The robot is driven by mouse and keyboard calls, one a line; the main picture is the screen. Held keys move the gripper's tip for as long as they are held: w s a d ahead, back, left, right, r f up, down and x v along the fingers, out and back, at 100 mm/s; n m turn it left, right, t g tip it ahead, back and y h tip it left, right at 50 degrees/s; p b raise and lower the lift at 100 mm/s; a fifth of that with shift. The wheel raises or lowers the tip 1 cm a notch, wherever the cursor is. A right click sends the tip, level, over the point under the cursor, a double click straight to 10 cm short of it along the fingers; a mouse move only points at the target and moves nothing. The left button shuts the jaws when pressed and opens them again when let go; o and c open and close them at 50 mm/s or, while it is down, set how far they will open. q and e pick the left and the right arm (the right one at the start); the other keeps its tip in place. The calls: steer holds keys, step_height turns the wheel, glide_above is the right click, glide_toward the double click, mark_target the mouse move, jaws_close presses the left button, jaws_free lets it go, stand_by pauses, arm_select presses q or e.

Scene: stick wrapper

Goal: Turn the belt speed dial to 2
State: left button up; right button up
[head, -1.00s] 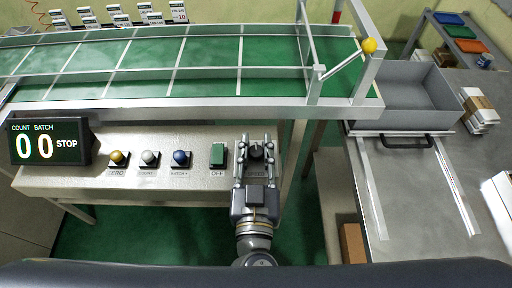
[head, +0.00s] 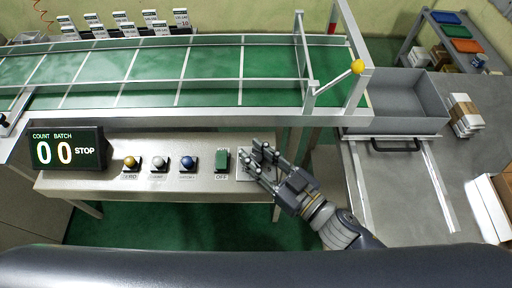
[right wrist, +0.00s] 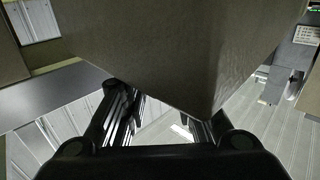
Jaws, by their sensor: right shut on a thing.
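The control box (head: 105,184) stands in front of the green belt, with the speed dial at its right end. The dial is mostly hidden between the fingers of my right gripper (head: 257,156) in the head view. That gripper is shut on the dial and reaches it slantwise from the lower right. The dial's pointer and scale cannot be read. The display (head: 66,149) reads COUNT 0, BATCH 0 and STOP. In the right wrist view, the gripper's fingers (right wrist: 165,115) show below a large grey-brown surface, and the dial cannot be made out. My left gripper is not in view.
A green OFF switch (head: 222,160) sits just left of the dial, with blue (head: 187,162), white (head: 159,163) and yellow (head: 130,163) buttons further left. The belt frame (head: 200,118) runs behind. A grey bin (head: 398,124) stands at the right.

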steer(key=shift+r+n+g+y+p, duration=0.1)
steer(key=shift+n+g+y+p, duration=0.55)
steer(key=shift+g, duration=0.25)
steer(key=o, duration=1)
steer(key=v, duration=1.2)
steer(key=shift+o, duration=0.6)
